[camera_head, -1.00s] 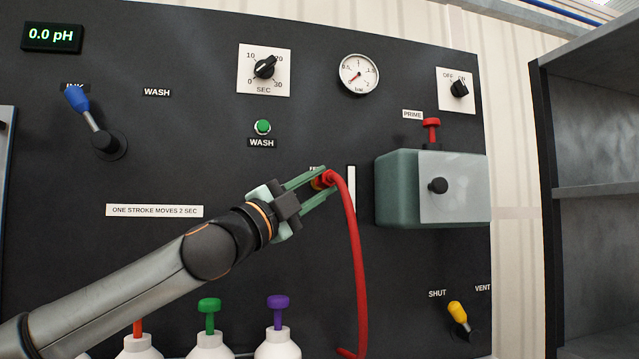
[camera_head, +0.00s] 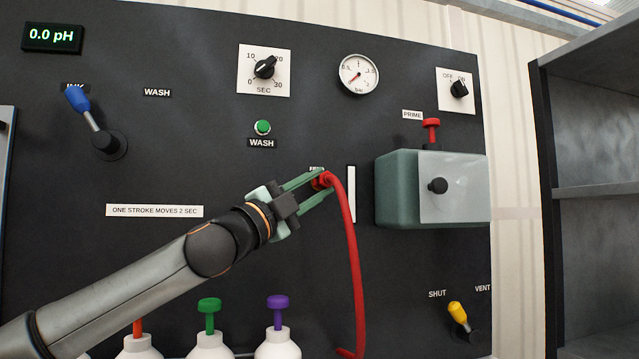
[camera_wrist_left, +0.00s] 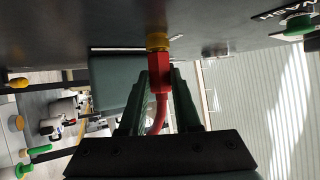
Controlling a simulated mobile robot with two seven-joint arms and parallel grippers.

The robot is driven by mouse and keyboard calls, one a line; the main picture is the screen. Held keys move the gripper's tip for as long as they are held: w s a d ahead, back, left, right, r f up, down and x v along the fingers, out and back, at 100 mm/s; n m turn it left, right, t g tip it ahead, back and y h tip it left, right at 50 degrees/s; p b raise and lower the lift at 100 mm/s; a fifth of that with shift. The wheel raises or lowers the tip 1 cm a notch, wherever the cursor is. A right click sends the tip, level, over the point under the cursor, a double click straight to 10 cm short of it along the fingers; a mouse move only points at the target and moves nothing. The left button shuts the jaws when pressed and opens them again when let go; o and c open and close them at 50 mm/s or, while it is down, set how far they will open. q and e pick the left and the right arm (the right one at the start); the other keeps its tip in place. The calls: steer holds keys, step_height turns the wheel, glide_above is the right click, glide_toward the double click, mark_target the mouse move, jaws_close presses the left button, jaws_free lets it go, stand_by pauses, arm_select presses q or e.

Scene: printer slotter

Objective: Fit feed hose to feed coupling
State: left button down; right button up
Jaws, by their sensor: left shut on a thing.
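The red feed hose (camera_head: 354,260) hangs down in a curve from my left gripper (camera_head: 320,185). The gripper is shut on the hose's red end fitting, which also shows in the left wrist view (camera_wrist_left: 159,75). In the left wrist view, a yellow-brass feed coupling (camera_wrist_left: 157,41) sticks out from the dark panel. The red fitting meets the coupling end to end, in line with it, with no clear gap; how far it is seated cannot be told. In the head view the fingers and hose mostly hide the coupling. My right gripper is not in view.
A grey-green box (camera_head: 398,190) with a clear cover and black knob stands right of the hose. A blue-handled lever (camera_head: 88,112) is at the left, a yellow one (camera_head: 459,315) at the lower right. White bottles (camera_head: 278,345) with coloured tops stand below the arm.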

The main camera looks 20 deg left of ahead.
arm_select(q)
steer(key=shift+w+a, duration=0.1)
steer(key=shift+a, duration=0.05)
stand_by(0.5)
steer(key=c, duration=0.5)
jaws_free()
steer(key=shift+c, duration=0.2)
jaws_close()
